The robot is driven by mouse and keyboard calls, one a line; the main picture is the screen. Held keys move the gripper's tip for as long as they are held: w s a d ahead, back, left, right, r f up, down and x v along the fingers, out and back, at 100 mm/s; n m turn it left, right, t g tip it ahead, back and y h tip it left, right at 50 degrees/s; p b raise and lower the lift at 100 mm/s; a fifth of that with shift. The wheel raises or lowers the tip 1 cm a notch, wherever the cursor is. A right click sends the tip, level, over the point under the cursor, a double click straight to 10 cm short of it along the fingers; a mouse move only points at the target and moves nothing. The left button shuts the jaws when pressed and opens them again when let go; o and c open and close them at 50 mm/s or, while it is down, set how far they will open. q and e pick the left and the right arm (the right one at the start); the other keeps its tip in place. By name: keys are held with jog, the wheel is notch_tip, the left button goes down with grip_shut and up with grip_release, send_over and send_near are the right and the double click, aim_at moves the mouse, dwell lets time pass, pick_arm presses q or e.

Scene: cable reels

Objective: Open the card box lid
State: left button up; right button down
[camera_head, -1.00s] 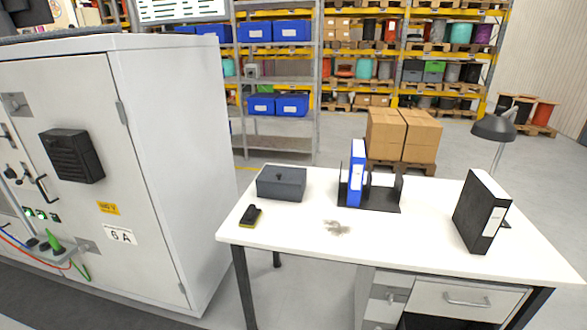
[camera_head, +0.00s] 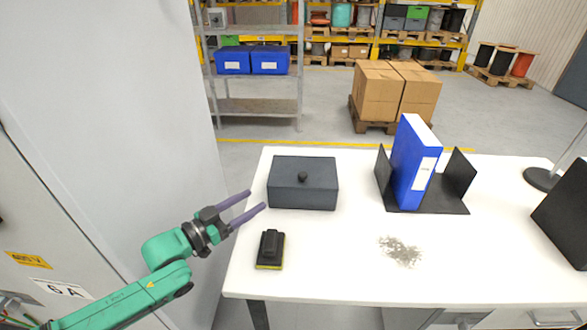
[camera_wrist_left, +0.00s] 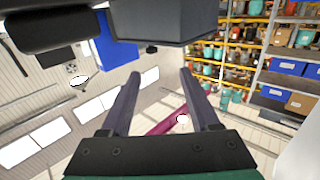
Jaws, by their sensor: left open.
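The dark grey card box (camera_head: 302,193) stands at the back left of the white table, with its lid on and a small black knob (camera_head: 302,176) on top. My left gripper (camera_head: 257,200) is open and empty, just left of the box, its two purple fingers pointing at the box's left side without visibly touching it. In the left wrist view, my open fingers (camera_wrist_left: 156,95) point forward, and a dark box-like body (camera_wrist_left: 165,20), probably the card box, fills the top. My right gripper is not in view.
A black and yellow brush (camera_head: 270,248) lies in front of the box. A blue binder (camera_head: 414,168) stands in a black holder (camera_head: 440,207) to the right. Grey debris (camera_head: 400,251) lies mid-table. A tall white cabinet (camera_head: 120,90) is close on the left.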

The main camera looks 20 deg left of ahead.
aim_at(300, 177)
pick_arm(q)
jog(key=shift+h, duration=0.4)
jog(key=x, duration=1)
jog(key=d+b+x, duration=0.1)
jog(key=x, duration=0.3)
jog(key=shift+d+r, duration=0.15)
jog(key=shift+d, duration=0.15)
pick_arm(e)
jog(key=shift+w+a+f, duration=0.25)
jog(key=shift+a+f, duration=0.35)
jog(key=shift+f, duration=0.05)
pick_arm(q)
jog(key=shift+s, duration=0.1)
jog(key=c, duration=1)
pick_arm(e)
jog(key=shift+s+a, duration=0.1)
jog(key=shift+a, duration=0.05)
